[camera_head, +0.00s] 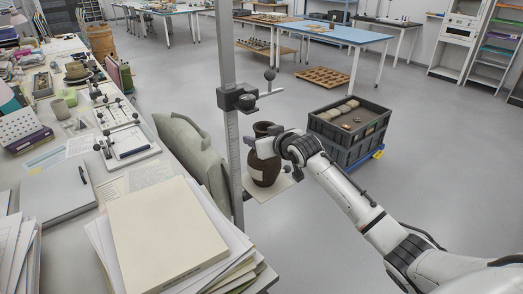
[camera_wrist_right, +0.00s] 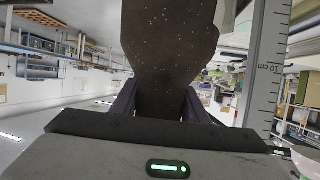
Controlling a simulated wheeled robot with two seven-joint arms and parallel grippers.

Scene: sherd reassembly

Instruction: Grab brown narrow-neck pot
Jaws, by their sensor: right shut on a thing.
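The brown narrow-neck pot (camera_head: 264,168) stands upright on a small pale platform (camera_head: 270,187) beside the vertical measuring post, with a whitish patch on its body. My right gripper (camera_head: 268,144) is at the pot's neck, coming from the right, and is shut on it. In the right wrist view, the dark speckled pot (camera_wrist_right: 168,45) fills the upper middle, between the two fingers of my right gripper (camera_wrist_right: 160,100). The head view does not clearly show whether the pot's base touches the platform. My left gripper is not in view.
The measuring post (camera_head: 231,120) with a clamp (camera_head: 240,98) stands just left of the pot. A dark crate (camera_head: 349,150) of pieces sits behind my right arm. A green cushion (camera_head: 191,150) and stacked papers (camera_head: 165,238) line the left table. Open floor lies to the right.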

